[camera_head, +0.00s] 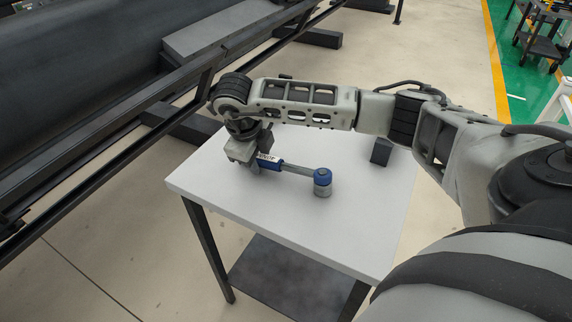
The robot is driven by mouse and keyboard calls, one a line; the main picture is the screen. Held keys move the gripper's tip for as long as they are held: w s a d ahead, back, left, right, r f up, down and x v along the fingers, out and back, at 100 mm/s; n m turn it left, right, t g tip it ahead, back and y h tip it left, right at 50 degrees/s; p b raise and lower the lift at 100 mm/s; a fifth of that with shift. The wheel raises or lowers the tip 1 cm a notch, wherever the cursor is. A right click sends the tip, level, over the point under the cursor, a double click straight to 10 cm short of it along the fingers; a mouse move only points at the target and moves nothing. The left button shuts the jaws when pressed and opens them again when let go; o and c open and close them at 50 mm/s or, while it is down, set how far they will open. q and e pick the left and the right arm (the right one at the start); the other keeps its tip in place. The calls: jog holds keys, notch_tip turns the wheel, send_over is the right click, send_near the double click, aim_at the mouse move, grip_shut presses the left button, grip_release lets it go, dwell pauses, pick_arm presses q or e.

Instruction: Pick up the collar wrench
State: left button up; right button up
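The collar wrench (297,169) has a blue handle, a grey shaft and a round blue-and-grey head (322,182) at its right end. It lies along the white tabletop; I cannot tell whether it rests fully on it. My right gripper (251,164) points down at the handle's left end, with its fingers at or around the handle. The gripper hides that end, so I cannot tell whether the fingers are closed on it. My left gripper is not in view.
The white table (310,233) has a lower dark shelf (275,280). A small dark block (381,151) stands at its back right, close below my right forearm. Dark metal rails (110,125) and a large dark cylinder (85,70) run along the left. The table's front is clear.

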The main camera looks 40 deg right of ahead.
grip_shut()
jog(key=shift+r, duration=0.15)
